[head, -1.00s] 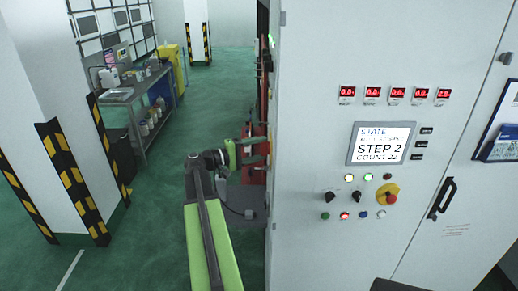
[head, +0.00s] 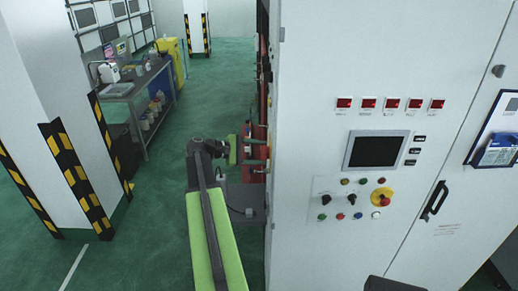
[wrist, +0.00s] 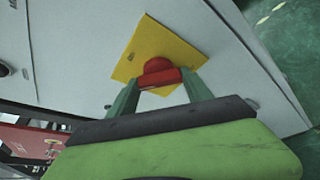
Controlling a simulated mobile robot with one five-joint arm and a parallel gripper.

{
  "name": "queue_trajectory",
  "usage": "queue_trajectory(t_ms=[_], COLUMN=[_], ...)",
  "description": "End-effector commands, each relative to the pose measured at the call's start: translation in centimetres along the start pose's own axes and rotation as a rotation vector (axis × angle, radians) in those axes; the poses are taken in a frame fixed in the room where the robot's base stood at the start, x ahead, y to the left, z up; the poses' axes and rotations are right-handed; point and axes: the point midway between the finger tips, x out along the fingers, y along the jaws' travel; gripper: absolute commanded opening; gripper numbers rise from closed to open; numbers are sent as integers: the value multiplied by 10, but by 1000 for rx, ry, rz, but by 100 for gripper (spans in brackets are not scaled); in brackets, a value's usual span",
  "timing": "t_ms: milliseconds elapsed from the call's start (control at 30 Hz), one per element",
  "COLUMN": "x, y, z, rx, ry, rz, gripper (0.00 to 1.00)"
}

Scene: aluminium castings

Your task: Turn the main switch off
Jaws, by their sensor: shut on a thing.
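The main switch is a red rotary handle (wrist: 157,66) on a square yellow plate (wrist: 150,43), fixed to the pale side wall of the cabinet. In the wrist view the plate sits askew. My gripper (wrist: 160,78) has its two green fingers on either side of the red handle and is shut on it. In the head view my gripper (head: 264,152) reaches to the cabinet's left side, one finger above the other. The switch is mostly hidden there by the cabinet edge and my fingers. The display (head: 376,151) on the cabinet front is dark.
The cabinet front (head: 330,250) fills the right side, with dark red meters (head: 391,103), knobs and a red emergency button on yellow (head: 382,197). A striped pillar (head: 75,180) and a bench with bottles (head: 135,85) stand left. Green floor lies open between.

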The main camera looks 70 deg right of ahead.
Motion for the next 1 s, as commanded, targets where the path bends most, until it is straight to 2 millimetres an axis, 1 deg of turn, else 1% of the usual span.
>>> queue_trajectory(t_ms=[33,200,400,1000], x=[-1,-1,-1,-1], y=[3,3,3,4], z=[1,1,1,1], rx=[-28,-119,-186,-219], ry=[-2,-2,-1,-3], rz=[-13,-50,-77,-85], gripper=[18,18,18,18])
